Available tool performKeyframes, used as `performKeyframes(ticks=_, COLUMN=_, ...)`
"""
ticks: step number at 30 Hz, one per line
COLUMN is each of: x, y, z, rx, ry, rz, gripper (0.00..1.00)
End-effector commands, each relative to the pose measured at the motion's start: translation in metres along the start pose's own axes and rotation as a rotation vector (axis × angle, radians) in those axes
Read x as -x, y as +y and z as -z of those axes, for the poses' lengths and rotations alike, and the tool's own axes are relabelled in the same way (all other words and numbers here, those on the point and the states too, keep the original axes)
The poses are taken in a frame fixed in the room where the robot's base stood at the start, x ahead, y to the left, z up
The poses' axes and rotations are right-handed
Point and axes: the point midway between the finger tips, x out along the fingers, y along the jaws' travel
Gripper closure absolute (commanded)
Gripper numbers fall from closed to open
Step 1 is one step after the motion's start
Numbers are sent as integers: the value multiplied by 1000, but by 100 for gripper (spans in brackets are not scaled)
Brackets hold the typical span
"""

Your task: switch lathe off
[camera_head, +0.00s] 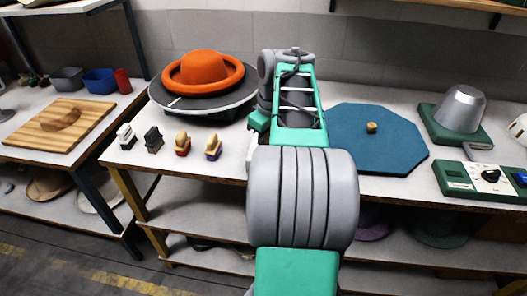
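An orange hat (204,73) with a thick rolled brim sits on a dark round turntable (171,101) with a pale rim, on the bench left of my arm; this looks like the lathe. I cannot tell from this one frame whether it is turning. No switch on it can be made out; its right side is partly covered by my arm. My green and grey arm reaches forward over the bench, just right of the turntable. My gripper is hidden behind the arm, so its fingers do not show.
Several small brushes (183,144) stand at the bench's front left. A blue octagonal mat (396,157) bears a small wooden piece. A grey metal form (460,108) on a green base and a green control box (456,176) with a dial stand right. A wooden board (91,118) lies on the left bench.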

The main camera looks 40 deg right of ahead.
Motion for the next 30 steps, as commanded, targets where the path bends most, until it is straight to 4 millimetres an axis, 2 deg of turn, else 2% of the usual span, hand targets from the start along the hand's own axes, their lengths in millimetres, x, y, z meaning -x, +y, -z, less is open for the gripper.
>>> performKeyframes(ticks=7, x=3, y=0, z=0, rx=0, ry=0, rz=0, gripper=100)
performKeyframes(ticks=27, x=66, y=0, z=10, rx=0, ry=0, rz=0, gripper=100)
performKeyframes(ticks=30, x=70, y=0, z=10, rx=0, ry=0, rz=0, gripper=100)
